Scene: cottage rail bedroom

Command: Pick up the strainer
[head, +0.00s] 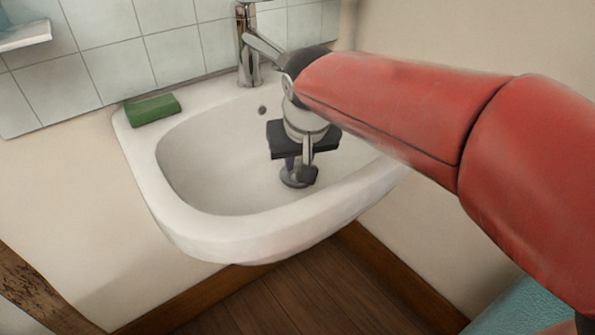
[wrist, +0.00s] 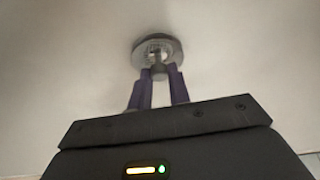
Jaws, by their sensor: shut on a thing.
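The strainer (wrist: 142,52) is a small round grey metal disc with a raised middle. In the wrist view it lies at the ends of my gripper's purple fingers (wrist: 160,73), which are shut on its middle. In the head view the strainer (head: 290,181) shows low in the white sink basin (head: 215,175), below my gripper (head: 299,173), partly hidden by it. I cannot tell whether the strainer touches the basin floor.
A chrome faucet (head: 247,50) stands at the back of the sink, close to my arm. A green sponge (head: 152,109) lies on the left rim. The left part of the basin is clear. A tiled wall (head: 110,70) is behind.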

